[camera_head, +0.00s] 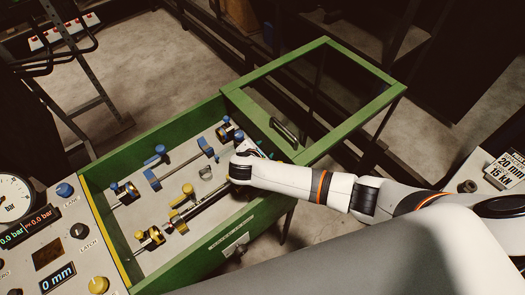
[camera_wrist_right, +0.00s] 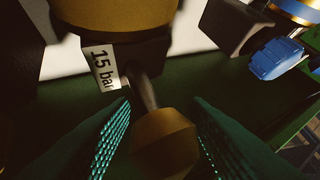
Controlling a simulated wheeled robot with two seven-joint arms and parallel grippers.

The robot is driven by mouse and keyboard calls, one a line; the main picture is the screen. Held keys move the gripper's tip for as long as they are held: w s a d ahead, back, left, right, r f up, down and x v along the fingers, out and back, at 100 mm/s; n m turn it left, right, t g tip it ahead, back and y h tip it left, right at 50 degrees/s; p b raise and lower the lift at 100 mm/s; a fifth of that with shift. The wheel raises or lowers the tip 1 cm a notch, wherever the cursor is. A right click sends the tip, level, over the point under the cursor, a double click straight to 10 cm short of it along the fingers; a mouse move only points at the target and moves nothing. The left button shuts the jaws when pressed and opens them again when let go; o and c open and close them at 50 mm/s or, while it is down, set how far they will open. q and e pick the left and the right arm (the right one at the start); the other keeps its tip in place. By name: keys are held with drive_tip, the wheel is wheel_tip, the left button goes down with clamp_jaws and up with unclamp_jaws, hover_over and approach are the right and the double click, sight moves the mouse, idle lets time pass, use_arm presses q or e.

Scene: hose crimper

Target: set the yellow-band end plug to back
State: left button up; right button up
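The yellow-band end plug shows close up in the right wrist view: a wide yellow band (camera_wrist_right: 112,10) at the top, a dark block with a "15 bar" label (camera_wrist_right: 102,65) and a rod ending in a yellow knob (camera_wrist_right: 165,142). My right gripper (camera_wrist_right: 163,130) is open, its two ridged teal fingers on either side of the knob, apparently with narrow gaps. In the head view my right gripper (camera_head: 243,160) is over the right end of the green case (camera_head: 172,130) and hides the plug there. My left gripper is not in view.
A blue-band fitting (camera_head: 228,131) stands just behind my right gripper; its blue lever (camera_wrist_right: 276,58) shows in the wrist view. Another yellow-banded fitting (camera_head: 150,238) sits at the case's left end. The glazed green lid (camera_head: 365,105) stands open at right. A gauge panel (camera_head: 60,240) lies left.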

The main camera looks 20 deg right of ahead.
drive_tip(key=shift+s+a, duration=0.1)
drive_tip(key=shift+a, duration=0.05)
drive_tip(key=shift+s+a+r, duration=0.2)
drive_tip(key=shift+a+r, duration=0.05)
drive_tip(key=shift+r, duration=0.05)
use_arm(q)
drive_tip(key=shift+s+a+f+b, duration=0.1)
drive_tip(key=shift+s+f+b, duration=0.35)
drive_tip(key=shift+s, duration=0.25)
use_arm(e)
drive_tip(key=v, duration=1.1)
drive_tip(key=shift+d, duration=0.1)
